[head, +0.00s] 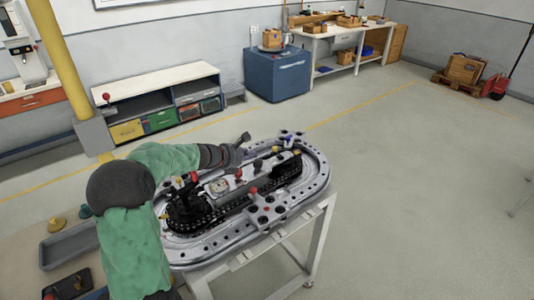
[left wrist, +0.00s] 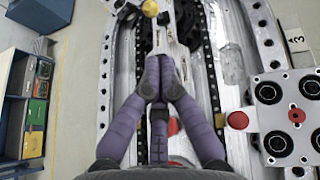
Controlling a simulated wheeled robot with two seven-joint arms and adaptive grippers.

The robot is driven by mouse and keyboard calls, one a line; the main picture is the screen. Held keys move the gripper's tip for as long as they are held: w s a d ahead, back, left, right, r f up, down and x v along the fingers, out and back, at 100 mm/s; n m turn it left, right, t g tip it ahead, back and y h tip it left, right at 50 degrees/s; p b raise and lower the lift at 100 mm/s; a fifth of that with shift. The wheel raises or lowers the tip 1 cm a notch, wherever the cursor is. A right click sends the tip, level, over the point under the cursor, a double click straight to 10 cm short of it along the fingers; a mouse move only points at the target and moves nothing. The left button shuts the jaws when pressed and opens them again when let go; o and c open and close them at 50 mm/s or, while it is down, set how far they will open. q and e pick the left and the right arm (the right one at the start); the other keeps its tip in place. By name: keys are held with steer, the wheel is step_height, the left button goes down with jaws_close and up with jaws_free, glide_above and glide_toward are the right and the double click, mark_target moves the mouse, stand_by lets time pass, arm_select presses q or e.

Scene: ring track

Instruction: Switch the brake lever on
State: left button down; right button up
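The ring track (head: 319,185) is a grey metal oval on a white stand. Several small knobs and levers stand on it, including a red-topped one (head: 193,177) and a black-knobbed one (head: 258,164). I cannot tell for sure which one is the brake lever. I see nothing clearly held. My right gripper is out of view.
A block with black knobs and a red button (left wrist: 296,115) sits on the track's side, near a red knob (left wrist: 238,120). A grey tray (head: 68,246) lies at the lower left. A shelf (head: 155,95) and a blue cabinet (head: 277,75) stand behind.

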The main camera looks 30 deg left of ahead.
arm_select(q)
steer(key=b+x, duration=0.2)
steer(key=x, duration=0.8)
steer(key=shift+f, duration=0.1)
stand_by(0.3)
